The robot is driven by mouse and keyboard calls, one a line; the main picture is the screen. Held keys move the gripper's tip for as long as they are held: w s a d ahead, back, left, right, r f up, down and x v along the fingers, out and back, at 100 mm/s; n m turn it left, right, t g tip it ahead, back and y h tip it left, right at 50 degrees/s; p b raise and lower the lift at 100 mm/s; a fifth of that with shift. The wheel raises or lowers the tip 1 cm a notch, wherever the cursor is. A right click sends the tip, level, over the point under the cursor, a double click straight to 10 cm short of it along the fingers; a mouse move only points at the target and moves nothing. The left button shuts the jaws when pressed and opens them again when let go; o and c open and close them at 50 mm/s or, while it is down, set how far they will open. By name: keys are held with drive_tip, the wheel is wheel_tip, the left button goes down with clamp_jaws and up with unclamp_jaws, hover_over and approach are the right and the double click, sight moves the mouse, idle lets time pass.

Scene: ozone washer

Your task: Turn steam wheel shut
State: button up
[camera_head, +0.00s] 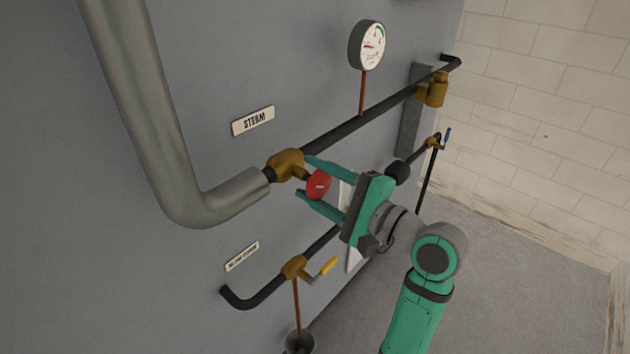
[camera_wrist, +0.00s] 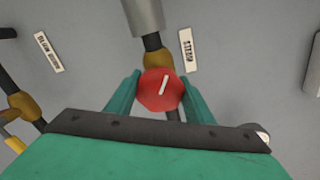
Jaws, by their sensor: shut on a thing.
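The red steam wheel (camera_head: 318,184) sits on a brass valve (camera_head: 286,165) in the steam pipe, just below the STEAM label (camera_head: 253,121). My gripper (camera_head: 306,177) reaches in from the right with its two green fingers on either side of the wheel, and it is shut on the wheel. In the wrist view the red wheel (camera_wrist: 161,89) is between the fingertips, with a pale line on its face tilted slightly right of upright. The brass valve behind it is partly hidden by the wheel.
A thick grey pipe (camera_head: 150,110) bends down to the valve from the left. A pressure gauge (camera_head: 367,45) stands above the dark pipe. Below is a lower pipe with a yellow-handled valve (camera_head: 328,266). Open floor (camera_head: 500,250) lies to the right.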

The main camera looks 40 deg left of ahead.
drive_tip(key=m, duration=0.5)
drive_tip(key=shift+m, duration=0.3)
drive_tip(key=m, duration=0.5)
drive_tip(key=shift+m, duration=0.3)
drive_tip(key=shift+f, duration=0.1)
drive_tip(key=o, duration=1)
drive_tip(key=shift+d, duration=0.1)
drive_tip(key=d, duration=1)
drive_tip(key=shift+s+d, duration=0.25)
drive_tip(key=shift+s, duration=0.15)
